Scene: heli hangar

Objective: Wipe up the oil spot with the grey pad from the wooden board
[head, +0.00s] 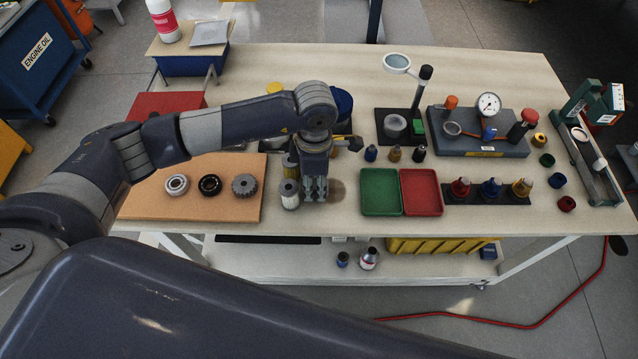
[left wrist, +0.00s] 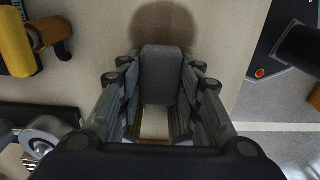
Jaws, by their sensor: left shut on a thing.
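My left gripper (head: 315,196) is over the worktable, right of the wooden board (head: 150,206). It is shut on the grey pad (left wrist: 161,75), which shows between the fingers in the left wrist view; the fingers mostly hide the pad in the head view. The oil spot (head: 337,190) is a brownish round patch on the pale tabletop, just right of the gripper. It shows dark in the left wrist view (left wrist: 163,24), beyond the pad and partly covered by it. I cannot tell whether the pad touches the table. My right gripper is not in view.
Bearings and a gear (head: 245,185) lie on the board. Metal cylinders (head: 289,194) stand close left of the gripper. Right are a green tray (head: 380,191), a red tray (head: 421,191), small bottles (head: 395,153) and a magnifier stand (head: 418,98).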

